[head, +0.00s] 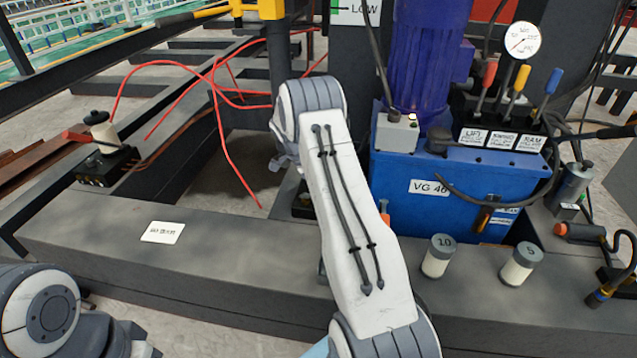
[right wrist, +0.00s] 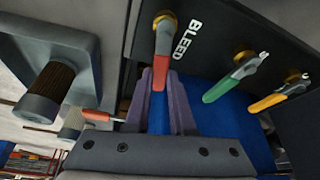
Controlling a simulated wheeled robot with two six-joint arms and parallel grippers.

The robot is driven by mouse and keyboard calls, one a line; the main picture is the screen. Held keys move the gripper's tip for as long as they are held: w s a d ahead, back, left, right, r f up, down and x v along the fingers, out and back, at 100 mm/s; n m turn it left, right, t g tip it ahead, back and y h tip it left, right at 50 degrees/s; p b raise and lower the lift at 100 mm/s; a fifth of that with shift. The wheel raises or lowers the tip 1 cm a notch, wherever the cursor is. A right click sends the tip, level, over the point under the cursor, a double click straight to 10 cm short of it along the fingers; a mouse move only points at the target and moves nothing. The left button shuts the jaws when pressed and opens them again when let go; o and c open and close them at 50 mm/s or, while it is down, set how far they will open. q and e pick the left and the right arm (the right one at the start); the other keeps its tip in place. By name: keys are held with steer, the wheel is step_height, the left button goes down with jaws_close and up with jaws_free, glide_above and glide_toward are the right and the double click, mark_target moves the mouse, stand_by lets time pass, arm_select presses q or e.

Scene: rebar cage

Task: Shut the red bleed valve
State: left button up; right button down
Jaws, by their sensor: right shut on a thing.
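The red bleed valve (right wrist: 161,42) shows in the right wrist view, on a dark panel beside the white word BLEED. Its lever runs down the picture from a brass stem. My right gripper (right wrist: 163,82) is shut on this lever, with a purple-grey finger on each side of its lower end. In the head view my right arm crosses the middle, and its gripper and the bleed valve are hidden. My left gripper is out of view; only part of my left arm shows at the bottom left.
A green valve lever (right wrist: 232,80) and a yellow one (right wrist: 275,98) sit right of the red one. In the head view, a blue hydraulic unit (head: 400,195) stands behind my arm. Jars marked 10 (head: 438,256) and 5 (head: 521,264) stand on the grey beam (head: 110,245).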

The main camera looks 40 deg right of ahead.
steer(key=shift+s+a+m+g+y+p, duration=0.15)
steer(key=shift+s+m+g+y+p, duration=0.2)
steer(key=shift+m, duration=0.4)
steer(key=shift+s+a+m+g+y+p, duration=0.15)
steer(key=shift+m+p, duration=0.25)
steer(key=shift+m, duration=0.35)
steer(key=c, duration=0.8)
jaws_free()
steer(key=shift+o, duration=0.2)
steer(key=p+v, duration=0.4)
steer(key=v, duration=0.6)
steer(key=shift+a+r+p, duration=0.2)
steer(key=shift+r+p, duration=0.05)
steer(key=shift+p, duration=0.05)
